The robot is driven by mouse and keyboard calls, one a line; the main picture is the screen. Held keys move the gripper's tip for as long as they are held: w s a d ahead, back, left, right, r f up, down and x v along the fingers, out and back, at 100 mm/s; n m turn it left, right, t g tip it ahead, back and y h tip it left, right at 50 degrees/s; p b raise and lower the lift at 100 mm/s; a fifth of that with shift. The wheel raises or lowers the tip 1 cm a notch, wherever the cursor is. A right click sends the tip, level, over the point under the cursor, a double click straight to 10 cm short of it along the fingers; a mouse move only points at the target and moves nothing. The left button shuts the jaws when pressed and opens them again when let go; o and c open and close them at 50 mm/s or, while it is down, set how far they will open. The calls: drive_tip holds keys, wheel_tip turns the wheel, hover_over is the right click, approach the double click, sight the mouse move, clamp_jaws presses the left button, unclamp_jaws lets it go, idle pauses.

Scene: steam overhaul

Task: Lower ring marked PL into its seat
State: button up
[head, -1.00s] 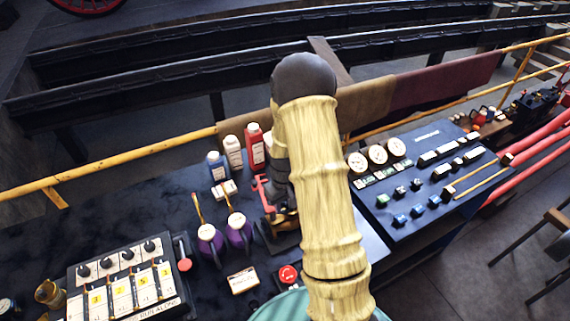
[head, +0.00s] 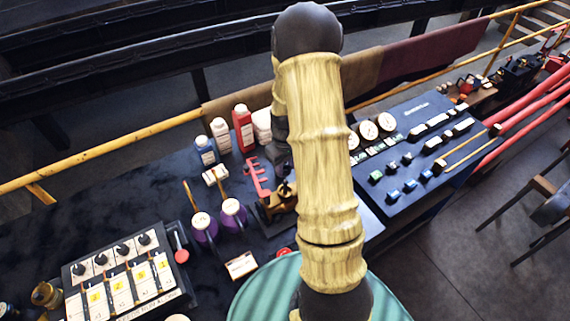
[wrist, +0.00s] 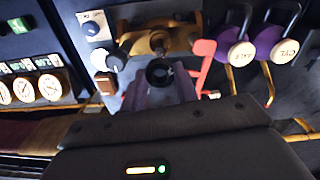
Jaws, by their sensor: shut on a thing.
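In the wrist view my gripper (wrist: 160,88) points at the bench with its two fingers closed around a small dark ring (wrist: 160,72). I cannot read a PL mark on the ring. A brass-coloured fixture (wrist: 172,40) lies just beyond the ring; I cannot tell whether they touch or where the seat is. The fixture also shows in the head view (head: 281,203), partly behind my arm.
A red bracket (wrist: 203,62) stands close right of the fixture in the wrist view, with purple cans (wrist: 283,48) beyond it. Bottles (head: 243,128) and a gauge panel (head: 415,150) flank my arm in the head view. A numbered switch box (head: 122,275) sits front left.

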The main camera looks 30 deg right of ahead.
sight(285, 180)
drive_tip(key=shift+f+b, duration=0.9)
drive_tip(key=shift+f, duration=0.65)
drive_tip(key=shift+s+f+b, duration=0.1)
drive_tip(key=shift+f+b, duration=1.3)
drive_tip(key=shift+f, duration=0.4)
idle(1.1)
drive_tip(key=shift+f, duration=0.35)
drive_tip(key=shift+f+b, duration=1.4)
drive_tip(key=shift+f, duration=0.2)
idle(0.4)
drive_tip(key=o, duration=1)
drive_tip(key=shift+o, duration=0.5)
drive_tip(key=shift+o, duration=1.2)
